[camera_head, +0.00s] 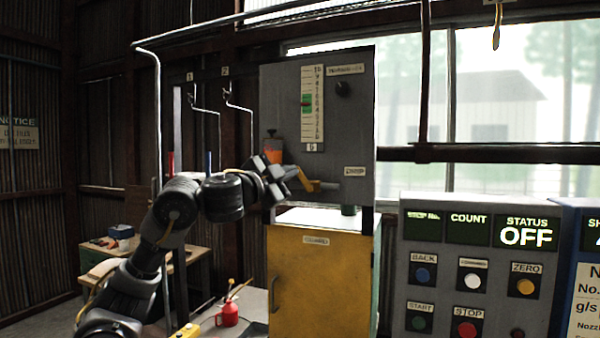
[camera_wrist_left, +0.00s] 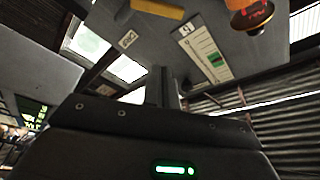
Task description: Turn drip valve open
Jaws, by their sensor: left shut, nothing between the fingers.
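A grey panel box (camera_head: 347,130) stands above a yellow cabinet. A yellow-orange lever (camera_head: 318,186), which looks like the drip valve handle, lies nearly level low on its front, left of a small label. It also shows at the top edge of the left wrist view (camera_wrist_left: 157,8). My left gripper (camera_head: 287,186) is at the lever's left end in the head view; I cannot tell whether they touch. Its fingers are shut and empty, and in the left wrist view (camera_wrist_left: 166,88) they point toward the panel, below the lever. My right gripper is not in view.
An orange-bodied fitting (camera_head: 272,153) is left of the lever, close above my gripper. A scale with a green marker (camera_head: 307,104) and a black knob (camera_head: 342,89) are higher up. The yellow cabinet (camera_head: 318,285) is below. A button console (camera_head: 470,270) stands right.

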